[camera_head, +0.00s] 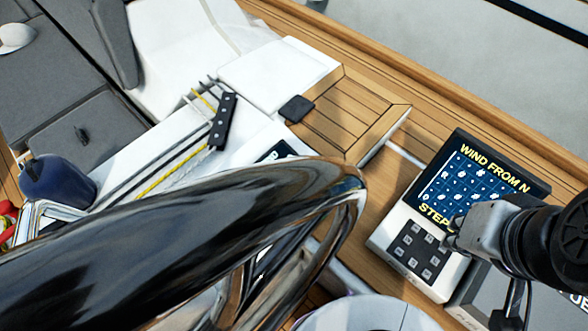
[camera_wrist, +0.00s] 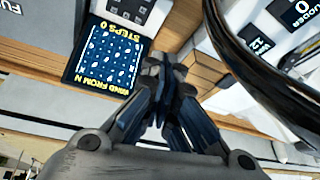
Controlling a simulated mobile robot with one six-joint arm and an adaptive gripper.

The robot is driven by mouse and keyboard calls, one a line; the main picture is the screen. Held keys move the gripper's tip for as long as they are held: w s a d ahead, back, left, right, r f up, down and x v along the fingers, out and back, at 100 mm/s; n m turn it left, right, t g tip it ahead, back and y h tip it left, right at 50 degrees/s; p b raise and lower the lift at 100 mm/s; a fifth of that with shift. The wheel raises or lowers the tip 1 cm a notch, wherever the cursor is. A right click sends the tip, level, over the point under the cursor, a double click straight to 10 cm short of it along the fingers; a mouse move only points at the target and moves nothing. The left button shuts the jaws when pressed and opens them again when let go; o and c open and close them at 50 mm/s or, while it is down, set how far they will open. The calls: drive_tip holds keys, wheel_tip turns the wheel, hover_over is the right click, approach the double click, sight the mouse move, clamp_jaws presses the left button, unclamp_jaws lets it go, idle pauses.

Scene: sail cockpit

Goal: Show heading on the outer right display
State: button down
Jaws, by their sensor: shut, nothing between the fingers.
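A dark display (camera_head: 485,172) on a white console shows "WIND FROM N", a "STEP" line and a grid of white icons. A dark keypad (camera_head: 415,250) with several buttons sits below its screen. My gripper (camera_head: 450,237) is shut and empty, in front of the console beside the keypad. I cannot tell whether it touches a button. In the wrist view the display (camera_wrist: 105,58) appears upside down and reads "STEPS 0", left of my shut fingertips (camera_wrist: 163,64). The buttons (camera_wrist: 133,9) show above it. I cannot see a heading readout.
A large dark glossy curved rim (camera_head: 190,225) crosses the foreground, left of the console. A grey panel (camera_head: 525,298) with partly hidden lettering lies at the lower right. Wooden deck planks (camera_head: 335,118) lie behind. A rudder display (camera_wrist: 297,12) shows in the wrist view.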

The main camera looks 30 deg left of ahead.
drive_tip(key=w+a+r+m+g+y+p, duration=0.1)
drive_tip(key=w+a+m+g+y+p, duration=0.15)
drive_tip(key=a, duration=0.35)
drive_tip(key=w+a+r+m+g+y+p, duration=0.1)
drive_tip(key=w+a+r+m+y+p, duration=0.15)
drive_tip(key=a, duration=0.45)
drive_tip(key=w+a+f+m+g+y+p, duration=0.1)
drive_tip(key=w+a+f+m+g+y, duration=0.35)
drive_tip(key=a, duration=0.65)
drive_tip(key=w+a+f+m+t, duration=0.2)
drive_tip(key=f+m, duration=0.4)
drive_tip(key=f, duration=0.2)
drive_tip(key=w+a+f+m+t+y+p, duration=0.1)
drive_tip(key=w+a+f+m+t, duration=0.1)
drive_tip(key=f+m, duration=0.4)
drive_tip(key=w+a+f+m+t, duration=0.2)
drive_tip(key=w+a+f+m, duration=0.2)
drive_tip(key=f+m, duration=0.3)
wheel_tip(320, 180, down, 5)
drive_tip(key=shift+f+y, duration=0.15)
drive_tip(key=shift+y, duration=0.2)
drive_tip(key=shift+f, duration=0.1)
